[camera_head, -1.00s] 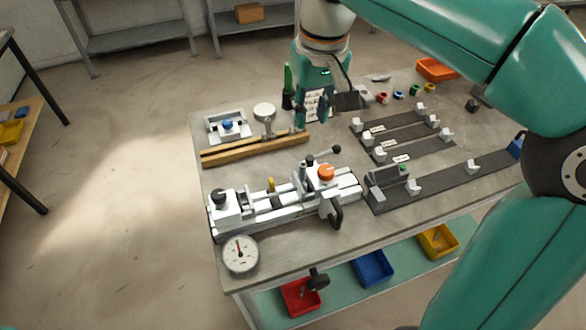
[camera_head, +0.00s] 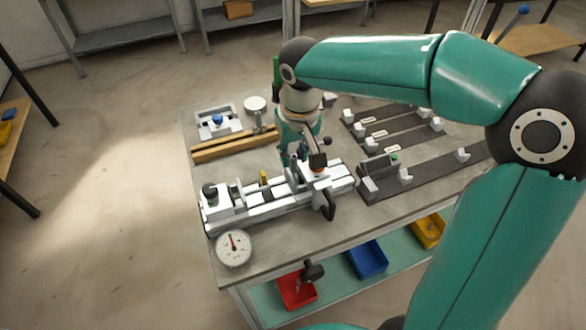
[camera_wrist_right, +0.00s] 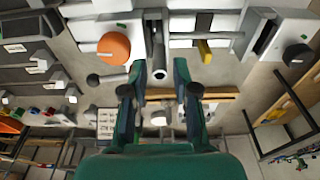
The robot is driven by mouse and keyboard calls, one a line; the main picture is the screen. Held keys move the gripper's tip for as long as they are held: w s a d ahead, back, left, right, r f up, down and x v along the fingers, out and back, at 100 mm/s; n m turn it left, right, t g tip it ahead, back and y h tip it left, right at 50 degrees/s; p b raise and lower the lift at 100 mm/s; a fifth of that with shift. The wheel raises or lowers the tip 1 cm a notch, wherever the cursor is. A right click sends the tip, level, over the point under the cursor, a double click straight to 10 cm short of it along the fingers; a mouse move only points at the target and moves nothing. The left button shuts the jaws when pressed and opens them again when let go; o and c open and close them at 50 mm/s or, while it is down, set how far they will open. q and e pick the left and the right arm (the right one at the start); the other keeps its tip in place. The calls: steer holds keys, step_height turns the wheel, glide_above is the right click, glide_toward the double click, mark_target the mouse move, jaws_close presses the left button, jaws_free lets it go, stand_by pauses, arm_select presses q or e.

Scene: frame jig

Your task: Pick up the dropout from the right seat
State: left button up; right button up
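The white frame jig (camera_head: 235,213) lies along the front of the table, with a dark knob (camera_head: 210,190) at its left end. At its right end, an orange knob (camera_wrist_right: 113,48) shows clearly in the wrist view. My right gripper (camera_head: 290,162) points down at the right part of the jig. In the wrist view my right gripper (camera_wrist_right: 160,78) has its fingers apart. A grey upright post-like part (camera_wrist_right: 157,58) shows between and beyond the fingertips; I cannot tell whether it is the dropout. The right seat is largely hidden behind the gripper in the head view.
A black-knobbed lever (camera_head: 327,141) stands close beside the gripper. A wooden bar (camera_head: 230,147) lies behind the jig, and a dial gauge (camera_head: 233,248) is at the front left. Dark racks with white blocks (camera_head: 430,178) fill the right side. Coloured bins stand below.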

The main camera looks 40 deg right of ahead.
steer(key=shift+w+f, duration=0.15)
steer(key=shift+f, duration=0.7)
jaws_close()
steer(key=shift+r, duration=0.15)
